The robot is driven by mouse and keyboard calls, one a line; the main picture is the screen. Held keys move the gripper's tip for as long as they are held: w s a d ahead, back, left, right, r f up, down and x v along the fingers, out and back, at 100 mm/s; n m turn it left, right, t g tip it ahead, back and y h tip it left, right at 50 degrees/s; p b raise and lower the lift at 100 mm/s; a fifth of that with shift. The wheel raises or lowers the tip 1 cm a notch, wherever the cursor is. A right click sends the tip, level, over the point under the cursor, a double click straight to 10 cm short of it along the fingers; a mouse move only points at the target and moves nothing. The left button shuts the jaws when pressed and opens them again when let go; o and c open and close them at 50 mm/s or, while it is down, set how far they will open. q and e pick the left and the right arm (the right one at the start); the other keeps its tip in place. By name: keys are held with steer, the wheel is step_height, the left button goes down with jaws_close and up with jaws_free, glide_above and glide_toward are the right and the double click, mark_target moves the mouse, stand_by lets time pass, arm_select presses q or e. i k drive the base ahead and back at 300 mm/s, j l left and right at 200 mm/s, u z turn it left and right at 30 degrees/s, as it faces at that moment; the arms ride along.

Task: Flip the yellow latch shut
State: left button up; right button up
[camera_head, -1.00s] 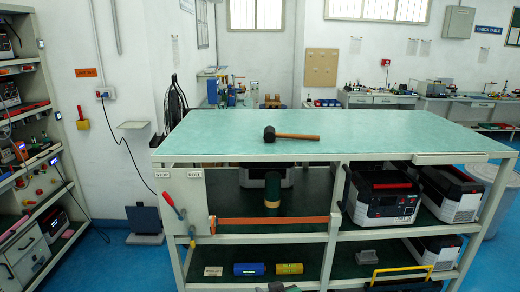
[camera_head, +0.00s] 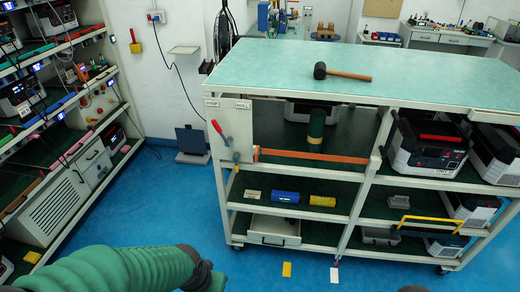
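No part is clearly marked as the yellow latch. A yellow bar (camera_head: 432,222) with dark ends sits at the front of the cart's lower right shelf. An orange bar (camera_head: 315,156) runs across the left bay. A red-handled lever (camera_head: 217,129) hangs at the left post, below small labels reading STOP and ROLL. A small yellow-orange part (camera_head: 236,169) is on that post, too small to make out. My green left arm crosses the bottom left, well short of the cart; its gripper is not visible. My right gripper is not visible either.
The cart (camera_head: 400,85) has a green top with a mallet (camera_head: 340,73) on it. Blue (camera_head: 285,197) and yellow (camera_head: 322,201) cylinders lie on its middle shelf. Loaded racks (camera_head: 50,150) stand at left.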

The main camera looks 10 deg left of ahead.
mark_target(236, 158)
steer(key=i+j+u, duration=0.2)
steer(key=i+j, duration=0.25)
steer(key=i+j+u, duration=0.2)
steer(key=i+j, duration=0.15)
steer(key=i+j+u, duration=0.2)
steer(key=i, duration=0.35)
steer(key=j, duration=0.05)
